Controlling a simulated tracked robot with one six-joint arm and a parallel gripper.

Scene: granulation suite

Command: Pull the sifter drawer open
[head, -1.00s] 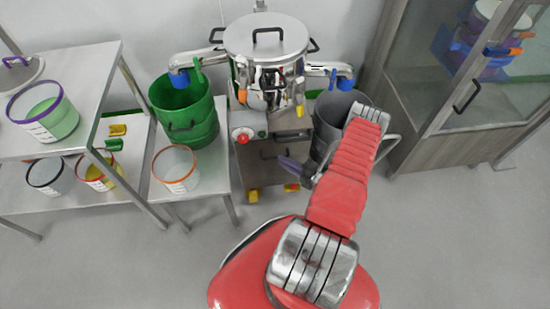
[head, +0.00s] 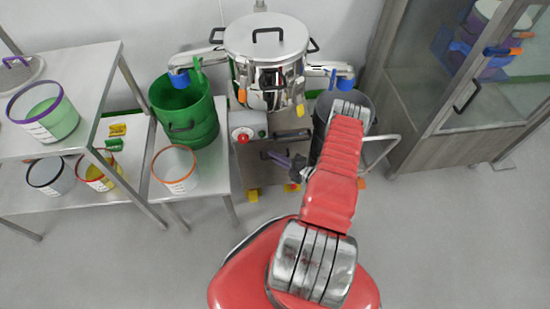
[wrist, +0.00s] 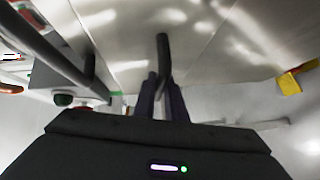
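The sifter is a shiny steel pot (head: 268,75) with a lid, standing on a steel cabinet. The drawer front (head: 262,174) is below it and looks flush with the cabinet. Its dark bar handle (wrist: 162,50) shows in the wrist view, running down between the fingers of my gripper (wrist: 163,88). In the head view my gripper (head: 279,158) is at the drawer front, its purple fingers pointing left at the handle. The fingers lie close on both sides of the bar; whether they press on it is unclear. My arm hides part of the cabinet's right side.
A grey bin (head: 322,112) stands right of the cabinet, close behind my arm. A green bucket (head: 186,124) and a white tub (head: 175,175) stand on a low table at the left. A glass-door cabinet (head: 420,110) is at the right. The floor in front is clear.

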